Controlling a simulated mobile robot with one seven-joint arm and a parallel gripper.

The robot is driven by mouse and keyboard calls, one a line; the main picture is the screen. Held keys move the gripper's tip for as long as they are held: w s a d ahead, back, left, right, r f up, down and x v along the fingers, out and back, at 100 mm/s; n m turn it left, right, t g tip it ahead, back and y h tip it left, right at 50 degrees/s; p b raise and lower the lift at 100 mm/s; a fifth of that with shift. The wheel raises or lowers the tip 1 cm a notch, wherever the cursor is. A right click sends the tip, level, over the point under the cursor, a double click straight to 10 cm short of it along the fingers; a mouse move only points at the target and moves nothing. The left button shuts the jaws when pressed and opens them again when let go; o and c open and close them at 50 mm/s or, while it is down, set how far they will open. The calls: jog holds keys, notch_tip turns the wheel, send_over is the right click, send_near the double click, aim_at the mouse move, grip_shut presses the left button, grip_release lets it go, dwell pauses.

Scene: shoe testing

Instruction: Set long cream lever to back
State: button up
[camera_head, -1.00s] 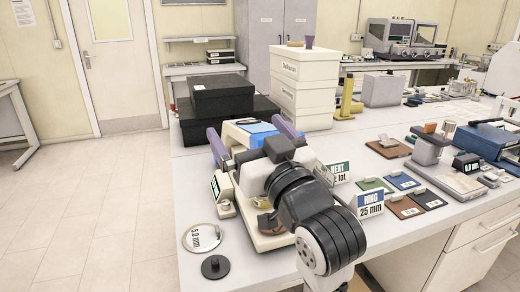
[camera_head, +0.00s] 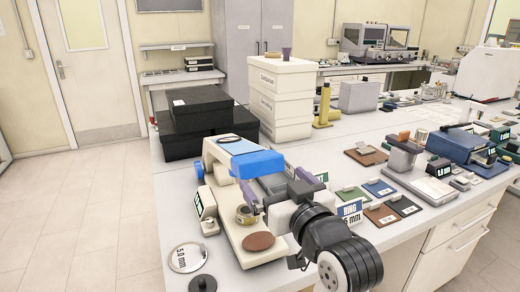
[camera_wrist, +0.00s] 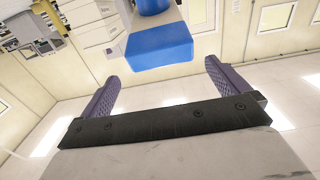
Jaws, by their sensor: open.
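A cream bench machine (camera_head: 275,252) stands near the bench's front left. Its cream upper arm (camera_head: 212,156) has a blue panel on top and ends in a blue block (camera_head: 258,163). I cannot make out a separate long cream lever. My wrist hides the machine's right side.
Black boxes (camera_head: 195,142) and stacked cream boxes (camera_head: 283,98) stand behind the machine. A metal disc (camera_head: 188,257) and a black knob (camera_head: 202,284) lie at left. Small colored plates and a RING sign (camera_head: 350,211) lie to the right. Open floor is at left.

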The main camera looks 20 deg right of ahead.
aim_at(263, 168)
jog(key=w+p, duration=0.1)
jog(key=w, duration=0.7)
jog(key=shift+w+a+p, duration=0.15)
jog(key=shift+p, duration=0.15)
